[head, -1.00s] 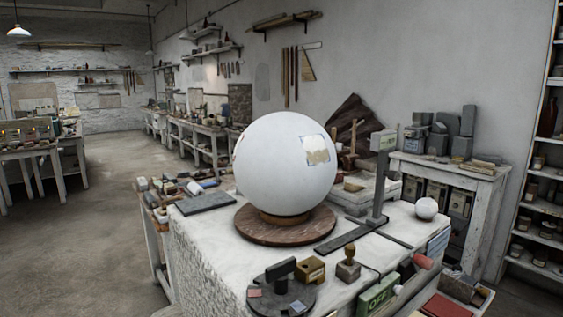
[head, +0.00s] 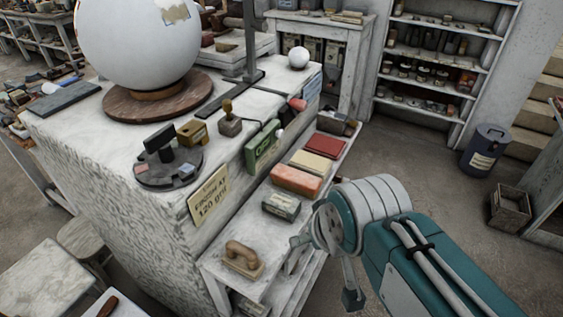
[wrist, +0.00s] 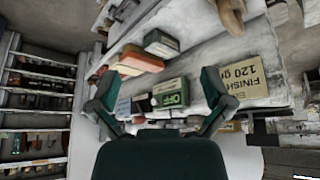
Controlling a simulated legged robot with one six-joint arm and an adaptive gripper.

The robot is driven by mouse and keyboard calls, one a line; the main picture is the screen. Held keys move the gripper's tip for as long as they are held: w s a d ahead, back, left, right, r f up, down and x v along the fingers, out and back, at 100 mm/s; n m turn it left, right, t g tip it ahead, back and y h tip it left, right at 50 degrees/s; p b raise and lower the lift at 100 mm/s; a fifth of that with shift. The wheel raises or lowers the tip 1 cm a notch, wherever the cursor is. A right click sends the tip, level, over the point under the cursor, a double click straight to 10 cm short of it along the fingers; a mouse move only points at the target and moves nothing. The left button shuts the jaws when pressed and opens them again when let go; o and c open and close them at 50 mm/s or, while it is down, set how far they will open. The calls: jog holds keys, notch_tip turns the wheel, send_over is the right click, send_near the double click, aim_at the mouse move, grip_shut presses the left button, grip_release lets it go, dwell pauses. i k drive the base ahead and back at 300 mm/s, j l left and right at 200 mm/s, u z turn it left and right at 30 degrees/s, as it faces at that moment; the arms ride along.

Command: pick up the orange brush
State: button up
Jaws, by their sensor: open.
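An orange block (head: 297,179) lies on the low side shelf of the plaster-covered bench. It is the only clearly orange item I can pick out as the brush; no bristles can be made out. It also shows in the wrist view (wrist: 140,60), above and left of centre. My gripper (head: 325,268) is at the right of the head view, nearer to the camera than the orange block and apart from it. In the wrist view my gripper (wrist: 158,88) has its two fingers spread wide, with nothing held between them.
A grey-green box (head: 281,206) sits just in front of the orange block, and a yellow pad (head: 311,163) and a red pad (head: 325,146) lie behind it. A wooden-handled float (head: 243,259) lies at the shelf's near end. A green OFF box (head: 262,147) is above.

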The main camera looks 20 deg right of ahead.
aim_at(304, 184)
jog(key=k+l, duration=0.15)
jog(key=l, duration=0.15)
jog(key=k+l+u, duration=0.1)
jog(key=l, duration=0.2)
jog(key=i+l+u, duration=0.1)
jog(key=l, duration=0.25)
jog(key=i+l+u, duration=0.1)
jog(key=i+l, duration=0.4)
jog(key=l, duration=0.25)
jog(key=i+l+u, duration=0.15)
jog(key=l, duration=0.25)
